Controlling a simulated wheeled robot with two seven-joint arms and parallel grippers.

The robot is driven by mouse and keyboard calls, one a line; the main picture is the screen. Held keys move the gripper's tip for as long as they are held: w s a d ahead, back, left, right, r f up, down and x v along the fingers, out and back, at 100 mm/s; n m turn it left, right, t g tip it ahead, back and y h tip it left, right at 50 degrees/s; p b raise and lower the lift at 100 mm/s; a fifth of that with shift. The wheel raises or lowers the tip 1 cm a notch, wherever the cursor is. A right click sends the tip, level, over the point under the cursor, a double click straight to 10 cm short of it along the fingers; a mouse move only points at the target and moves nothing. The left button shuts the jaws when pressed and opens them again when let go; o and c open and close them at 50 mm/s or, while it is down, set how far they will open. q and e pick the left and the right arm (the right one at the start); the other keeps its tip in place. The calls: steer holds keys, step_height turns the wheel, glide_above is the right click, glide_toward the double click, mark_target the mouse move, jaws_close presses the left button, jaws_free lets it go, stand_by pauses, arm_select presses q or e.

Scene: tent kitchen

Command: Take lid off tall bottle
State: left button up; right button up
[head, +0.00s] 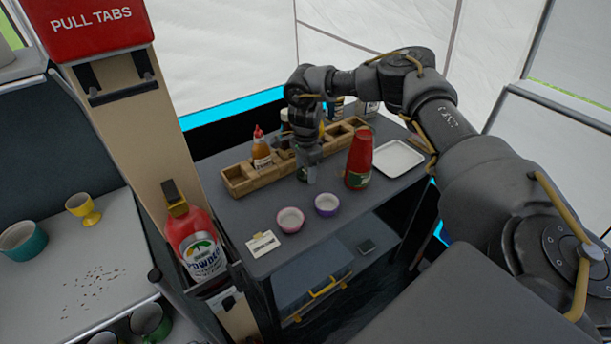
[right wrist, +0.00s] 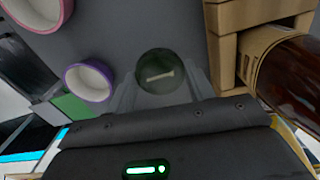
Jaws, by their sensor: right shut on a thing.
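My right gripper (head: 308,172) points down low over the dark table, in front of the wooden box. In the right wrist view its fingers (right wrist: 160,90) are shut on a round dark green lid-like thing (right wrist: 158,68) with a pale bone-shaped mark on top. I cannot tell whether a bottle is under it. A tall red bottle (head: 358,165) stands upright just right of the gripper, apart from it. An orange-brown bottle with a red nozzle (head: 261,150) stands at the wooden box; a brown bottle also shows in the right wrist view (right wrist: 290,72). My left gripper is out of view.
The wooden box (head: 240,181) runs along the back of the table (head: 245,225). A pink bowl (head: 290,220) and a purple bowl (head: 326,205) stand in front. A white tray (head: 398,159) lies at right. A fire extinguisher (head: 197,245) stands left of the table.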

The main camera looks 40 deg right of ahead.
mark_target(305, 172)
steer(key=shift+w+f, duration=0.2)
steer(key=shift+f, duration=0.05)
step_height(305, 172, down, 3)
steer(key=shift+d+p, duration=0.1)
steer(key=shift+p, duration=0.5)
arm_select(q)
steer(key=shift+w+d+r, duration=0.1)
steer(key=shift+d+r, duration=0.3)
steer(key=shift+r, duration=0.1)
arm_select(e)
steer(key=shift+f, duration=0.2)
steer(key=o, duration=1.1)
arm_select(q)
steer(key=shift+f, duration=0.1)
arm_select(e)
steer(key=shift+r, duration=0.15)
